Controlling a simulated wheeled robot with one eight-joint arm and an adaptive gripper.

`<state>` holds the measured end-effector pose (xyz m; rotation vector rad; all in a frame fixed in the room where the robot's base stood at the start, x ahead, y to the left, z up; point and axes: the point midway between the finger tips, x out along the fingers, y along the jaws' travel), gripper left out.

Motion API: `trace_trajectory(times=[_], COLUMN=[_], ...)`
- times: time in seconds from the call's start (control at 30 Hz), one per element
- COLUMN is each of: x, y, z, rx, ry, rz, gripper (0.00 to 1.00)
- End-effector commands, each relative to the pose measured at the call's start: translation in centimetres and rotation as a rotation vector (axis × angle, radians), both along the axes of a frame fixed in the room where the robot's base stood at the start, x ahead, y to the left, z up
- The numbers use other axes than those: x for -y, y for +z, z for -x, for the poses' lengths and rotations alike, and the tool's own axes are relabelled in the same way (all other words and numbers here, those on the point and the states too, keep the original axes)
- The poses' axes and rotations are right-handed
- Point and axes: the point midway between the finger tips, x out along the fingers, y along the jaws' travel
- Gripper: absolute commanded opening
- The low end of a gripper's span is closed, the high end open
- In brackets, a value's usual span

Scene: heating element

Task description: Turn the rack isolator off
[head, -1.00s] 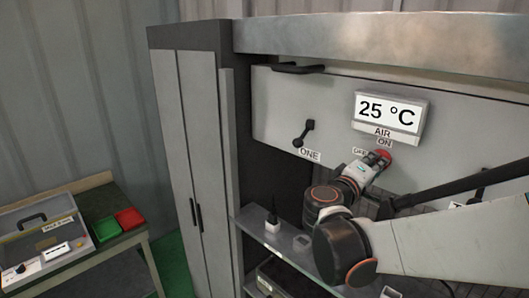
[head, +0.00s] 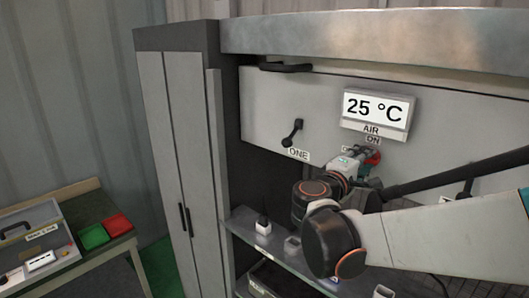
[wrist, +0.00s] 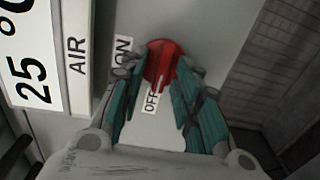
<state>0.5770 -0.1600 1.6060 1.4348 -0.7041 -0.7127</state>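A red rotary knob (wrist: 160,64) is on the grey panel below the "25 °C" AIR display (head: 375,112). In the wrist view, the ON label (wrist: 122,51) is left of the knob and the OFF label (wrist: 151,102) is below it. A pale mark on the knob's lower part lies near OFF. My gripper (wrist: 157,68) is at the panel with its teal fingers spread on both sides of the knob. The right fingertip is close to the knob's edge; contact cannot be told. In the head view, my gripper (head: 362,158) partly hides the knob (head: 373,157).
A black lever (head: 292,132) above the ONE label is left on the panel. A dark bar (head: 450,175) crosses at the right. A shelf (head: 245,228) with small items is below. A side table with red (head: 117,226) and green (head: 93,237) trays stands left.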

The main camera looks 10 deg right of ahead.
Motion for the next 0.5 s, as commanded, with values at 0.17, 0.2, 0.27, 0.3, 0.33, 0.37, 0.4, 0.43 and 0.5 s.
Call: trace_trajectory(times=[0.17, 0.2, 0.27, 0.3, 0.33, 0.37, 0.4, 0.43, 0.5], x=[-0.5, -0.5, -0.8, -1.1, -1.4, -1.7, -2.3, -2.7, -3.7], y=[0.0, 0.0, 0.0, 0.0, 0.0, -0.1, -0.1, -0.1, -0.1], z=[0.9, 1.0, 1.2, 1.4, 1.5, 1.8, 2.1, 2.4, 3.2], rx=[0.000, 0.000, 0.000, 0.000, 0.000, 0.000, 0.000, 0.000, 0.000], ry=[0.009, 0.009, 0.010, 0.010, 0.010, 0.010, 0.012, 0.011, 0.011], rz=[-0.002, -0.002, -0.002, -0.002, -0.002, -0.002, -0.002, -0.002, -0.002], gripper=[0.32, 0.32, 0.32, 0.32, 0.32, 0.32, 0.32, 0.32, 0.32])
